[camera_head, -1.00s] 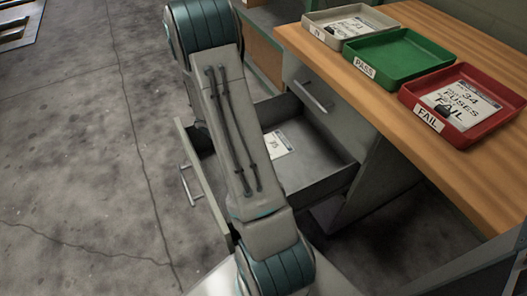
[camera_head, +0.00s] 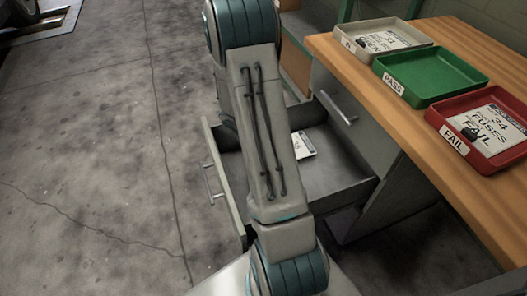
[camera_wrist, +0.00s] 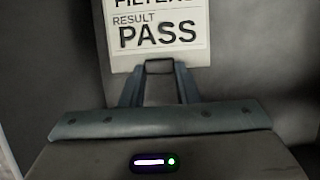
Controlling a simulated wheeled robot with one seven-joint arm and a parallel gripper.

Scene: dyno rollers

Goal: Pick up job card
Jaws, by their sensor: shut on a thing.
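A white job card (camera_wrist: 160,35) shows in the wrist view, with the printed words "RESULT" and "PASS"; its upper part is cut off by the frame. My gripper (camera_wrist: 159,70) is shut on the dark clip at the card's lower edge. In the head view, part of a white card (camera_head: 303,146) shows in the open drawer (camera_head: 335,187), beside my arm. My arm hides the rest of it and my gripper there. I cannot tell whether the card touches the drawer floor.
The wooden bench (camera_head: 440,125) stands at the right. On it are a beige tray (camera_head: 409,50) with a card, an empty green PASS tray (camera_head: 453,93), and a red FAIL tray (camera_head: 467,161) with a "34 FUSES FAIL" card.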

